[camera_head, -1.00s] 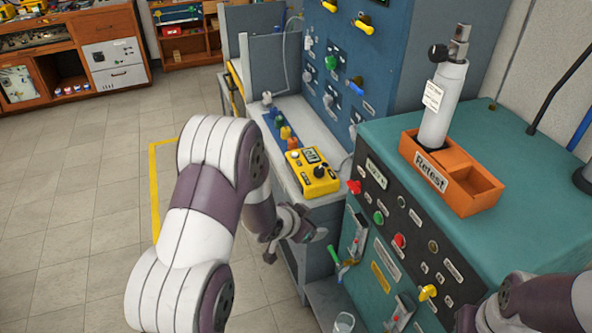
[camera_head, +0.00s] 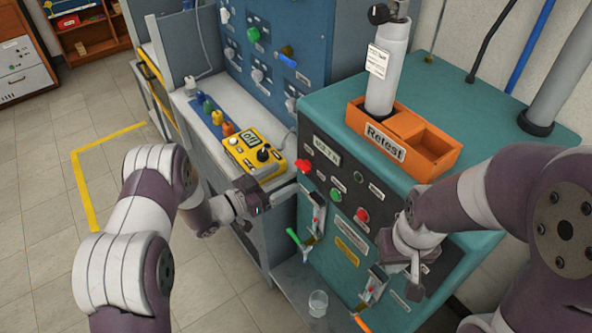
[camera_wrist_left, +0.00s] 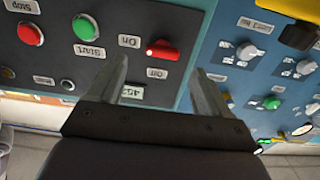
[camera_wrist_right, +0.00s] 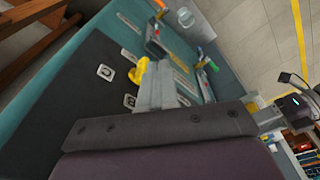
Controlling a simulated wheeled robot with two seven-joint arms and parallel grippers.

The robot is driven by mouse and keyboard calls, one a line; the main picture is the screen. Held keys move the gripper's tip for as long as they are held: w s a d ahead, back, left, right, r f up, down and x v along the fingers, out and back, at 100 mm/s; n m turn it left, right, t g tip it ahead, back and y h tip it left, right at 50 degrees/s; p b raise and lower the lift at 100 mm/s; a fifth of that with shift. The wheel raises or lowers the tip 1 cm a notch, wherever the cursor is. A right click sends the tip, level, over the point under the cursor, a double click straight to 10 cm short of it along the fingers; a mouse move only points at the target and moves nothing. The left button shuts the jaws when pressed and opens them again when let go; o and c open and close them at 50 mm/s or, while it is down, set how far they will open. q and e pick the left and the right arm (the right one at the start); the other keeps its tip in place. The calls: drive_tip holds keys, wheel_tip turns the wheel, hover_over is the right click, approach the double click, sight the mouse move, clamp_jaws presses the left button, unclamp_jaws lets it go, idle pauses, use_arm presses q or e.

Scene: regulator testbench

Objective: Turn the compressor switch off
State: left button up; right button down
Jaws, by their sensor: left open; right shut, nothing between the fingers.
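The teal machine (camera_head: 335,110) carries a black panel with a red rotary switch (camera_head: 303,166). In the left wrist view the red switch (camera_wrist_left: 162,50) lies between labels "On" (camera_wrist_left: 129,42) and "Off" (camera_wrist_left: 157,73); its pale-tipped end points to the "On" side. My left gripper (camera_head: 262,196) is open in front of the panel's left end. In its wrist view the fingers (camera_wrist_left: 158,78) are spread to either side of the switch, apart from it. My right gripper (camera_head: 415,272) is shut and empty at the panel's right; its fingers (camera_wrist_right: 157,80) are close beside a yellow knob (camera_wrist_right: 138,74); contact is unclear.
Green (camera_head: 335,194) and red (camera_head: 362,214) buttons sit right of the switch. A yellow device (camera_head: 254,152) stands on the bench at left. An orange Retest tray (camera_head: 440,150) with a grey cylinder (camera_head: 385,75) is on top. A glass (camera_head: 318,303) stands on the low shelf.

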sight(299, 168)
use_arm(q)
drive_tip(key=b+x, duration=0.1)
drive_tip(key=x, duration=0.5)
drive_tip(key=shift+a, duration=0.1)
drive_tip(key=shift+w, duration=0.1)
drive_tip(key=c, duration=1.1)
drive_tip(key=shift+o, duration=0.3)
